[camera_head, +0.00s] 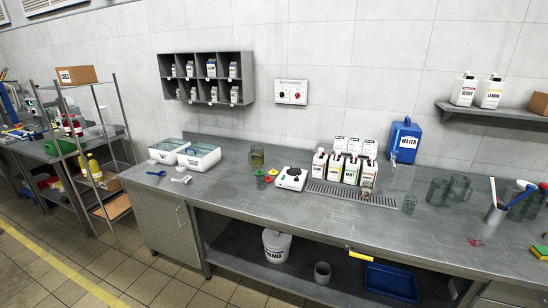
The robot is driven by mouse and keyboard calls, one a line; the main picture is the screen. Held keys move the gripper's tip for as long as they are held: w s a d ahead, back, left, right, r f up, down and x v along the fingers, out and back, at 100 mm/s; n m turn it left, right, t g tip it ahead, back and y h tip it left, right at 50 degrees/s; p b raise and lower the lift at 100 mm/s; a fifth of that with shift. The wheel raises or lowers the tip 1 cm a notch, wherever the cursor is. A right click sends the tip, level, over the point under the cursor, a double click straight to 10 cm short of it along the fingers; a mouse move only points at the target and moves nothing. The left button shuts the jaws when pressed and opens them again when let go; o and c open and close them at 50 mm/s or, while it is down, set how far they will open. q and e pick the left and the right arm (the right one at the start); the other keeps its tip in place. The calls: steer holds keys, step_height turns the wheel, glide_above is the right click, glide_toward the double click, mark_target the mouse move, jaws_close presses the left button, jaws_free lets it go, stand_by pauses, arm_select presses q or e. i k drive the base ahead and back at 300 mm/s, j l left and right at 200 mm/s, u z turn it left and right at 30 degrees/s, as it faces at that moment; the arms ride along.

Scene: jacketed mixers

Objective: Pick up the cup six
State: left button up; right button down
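No cup with a readable "six" shows, so I cannot tell which one it is. A clear ribbed glass (409,203) stands upright on the steel counter (300,212), right of the drip grate. Two larger glass mugs (437,191) stand further right. A small green-tinted glass (260,179) stands left of the white scale-like device, in front of a glass jug (257,156). Another small glass (367,188) seems to stand on the grate before the cartons. A grey cup (322,272) stands on the lower shelf. Neither gripper is in view.
Several labelled cartons (335,167) stand behind the drip grate (350,194), with a blue water container (404,143) to their right. White lidded bins (199,157) stand at the left. A tool holder (495,214) stands at the right. The counter's front middle is mostly clear.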

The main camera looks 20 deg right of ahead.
mark_target(368, 187)
steer(key=z, duration=1.45)
